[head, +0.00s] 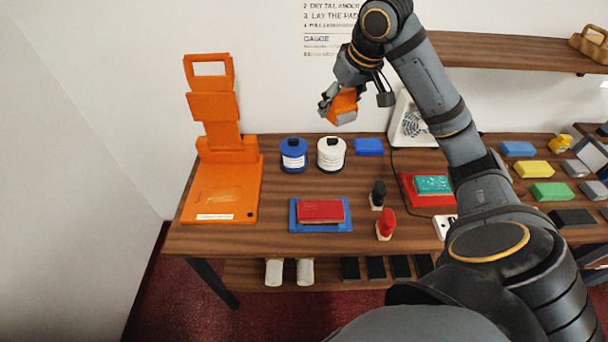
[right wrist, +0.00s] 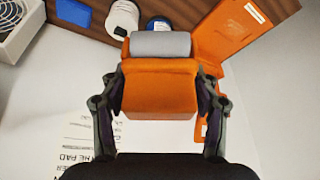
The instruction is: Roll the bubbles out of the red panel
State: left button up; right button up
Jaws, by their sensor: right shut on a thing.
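The red panel (head: 321,211) lies flat on a blue base (head: 321,229) near the front middle of the counter. My right gripper (head: 355,97) is raised over the back of the counter, well above and behind the panel. It is shut on an orange-handled roller (head: 344,106). In the right wrist view, the orange handle (right wrist: 160,90) sits between the fingers, with a grey roller cylinder (right wrist: 160,44) beyond it. Bubbles in the panel are too small to make out. My left gripper is not in view.
An orange stand (head: 222,185) is at the left. Blue (head: 293,155) and white (head: 331,154) jars stand behind the panel. A black stamp (head: 378,194) and a red stamp (head: 385,225) stand to its right. A teal block (head: 433,185) lies on a red pad farther right.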

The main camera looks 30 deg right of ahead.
jog(key=w+a+f+n+b, duration=0.1)
jog(key=a+f+b, duration=0.1)
jog(key=f, duration=0.8)
jog(key=w+a+f+n+b, duration=0.1)
jog(key=a+f+b, duration=0.1)
jog(key=f, duration=0.8)
jog(key=w+a+f+n+y+b, duration=0.1)
jog(key=w+a+f+b, duration=0.1)
jog(key=f, duration=0.8)
jog(key=shift+a+f+b, duration=0.1)
jog(key=shift+f+b, duration=0.1)
jog(key=shift+b, duration=0.55)
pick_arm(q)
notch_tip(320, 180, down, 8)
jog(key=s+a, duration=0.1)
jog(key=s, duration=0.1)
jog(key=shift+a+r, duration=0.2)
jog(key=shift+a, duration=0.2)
pick_arm(e)
jog(key=shift+r, duration=0.15)
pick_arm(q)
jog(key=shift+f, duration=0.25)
pick_arm(e)
jog(key=shift+f, duration=1.1)
